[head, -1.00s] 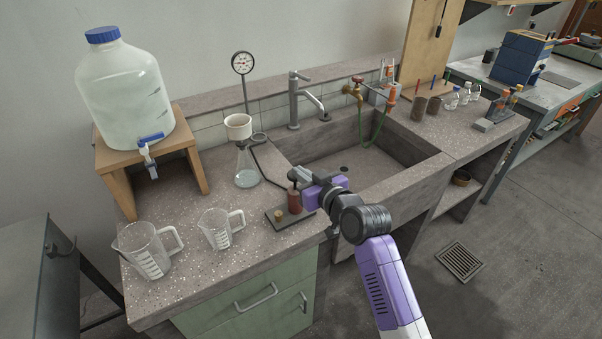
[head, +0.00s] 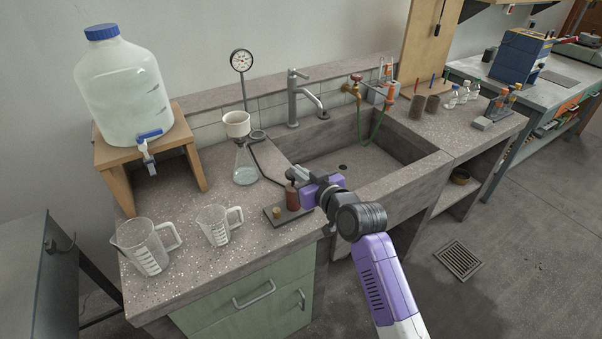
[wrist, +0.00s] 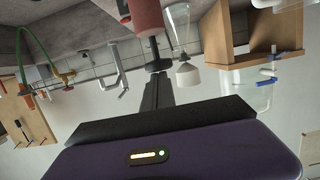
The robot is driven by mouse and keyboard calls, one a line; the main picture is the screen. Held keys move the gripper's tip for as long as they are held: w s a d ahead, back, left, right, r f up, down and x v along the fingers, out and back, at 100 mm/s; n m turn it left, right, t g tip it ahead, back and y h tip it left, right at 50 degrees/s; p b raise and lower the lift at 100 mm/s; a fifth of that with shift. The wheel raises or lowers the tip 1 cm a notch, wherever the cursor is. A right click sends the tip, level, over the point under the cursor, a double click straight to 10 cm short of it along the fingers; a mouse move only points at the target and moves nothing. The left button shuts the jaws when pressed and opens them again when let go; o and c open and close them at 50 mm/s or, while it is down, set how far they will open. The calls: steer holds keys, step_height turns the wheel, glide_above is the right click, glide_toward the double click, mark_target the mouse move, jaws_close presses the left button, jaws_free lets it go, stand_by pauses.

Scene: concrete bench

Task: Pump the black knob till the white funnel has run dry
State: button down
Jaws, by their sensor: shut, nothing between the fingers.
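The dark red pump (head: 292,199) stands on a dark base plate at the bench's front edge; it shows upside down in the wrist view (wrist: 147,15). Its black knob (wrist: 158,65) sits on a thin rod, part of which shows. My gripper (head: 291,173) is shut and empty, directly above the pump. In the wrist view its fingertips (wrist: 157,80) meet the knob or nearly so; contact is hard to tell. The white funnel (head: 236,124) sits upright in a conical flask (head: 245,167) with clear liquid at the bottom. The liquid level inside the funnel cannot be made out.
A dark hose (head: 266,165) runs from the flask area towards the pump. A gauge (head: 241,61) stands behind. Two clear jugs (head: 147,247) and a large bottle (head: 122,95) on a wooden stand are at left. The sink (head: 345,165) lies right of the pump.

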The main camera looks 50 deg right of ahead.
steer(key=r+b+v, duration=0.1)
steer(key=v, duration=0.9)
steer(key=shift+r, duration=0.3)
stand_by(0.7)
